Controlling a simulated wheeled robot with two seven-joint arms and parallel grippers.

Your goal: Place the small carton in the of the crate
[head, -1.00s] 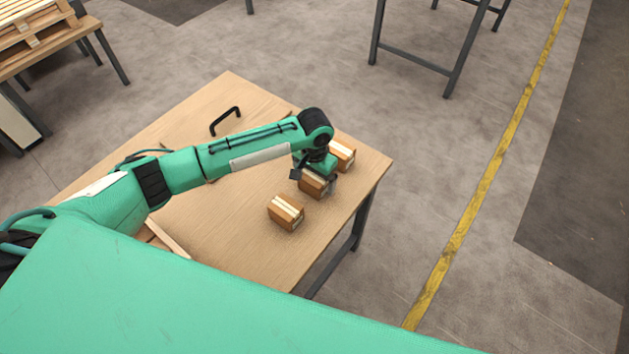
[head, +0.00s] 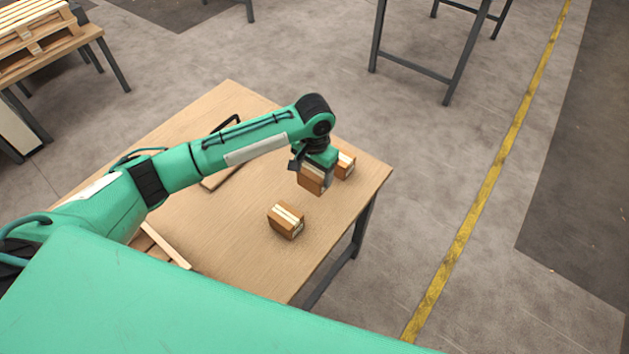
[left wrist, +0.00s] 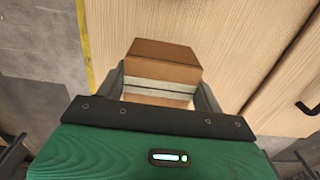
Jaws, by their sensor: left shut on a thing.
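My left gripper (head: 317,163) is shut on a small brown carton (head: 312,182) with a pale band and holds it above the wooden table. In the left wrist view the carton (left wrist: 162,62) sits between the two fingers of the gripper (left wrist: 160,85). A second carton (head: 286,220) stands on the table nearer to me. A third carton (head: 346,164) stands behind the gripper, partly hidden. A wooden crate (head: 165,245) shows only in part at the table's left, mostly hidden by my arm and body. My right gripper is not in view.
The wooden table (head: 235,245) is clear around the near carton. A black handle (head: 225,124) shows behind my arm, partly covered by it. Pallets (head: 35,30) lie on another table at the far left. A yellow line (head: 490,180) runs along the floor at right.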

